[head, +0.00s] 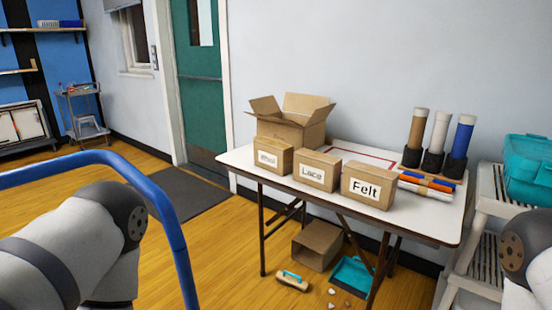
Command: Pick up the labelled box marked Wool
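Three small labelled cardboard boxes stand in a row along the front of a white folding table (435,227). The leftmost box (272,157) has a small label that reads roughly "Wool", though it is blurred. The middle box (317,171) is marked Lace. The right box (369,184) is marked Felt. A larger open cardboard box (291,121) stands behind the leftmost one. Parts of my two arms show at the lower left and right edges, away from the boxes. Neither gripper is in view.
A blue rail (172,232) curves across the left foreground. A teal crate (528,168) sits on shelving at right. An open box (317,245), brush (292,281) and dustpan (352,274) lie below.

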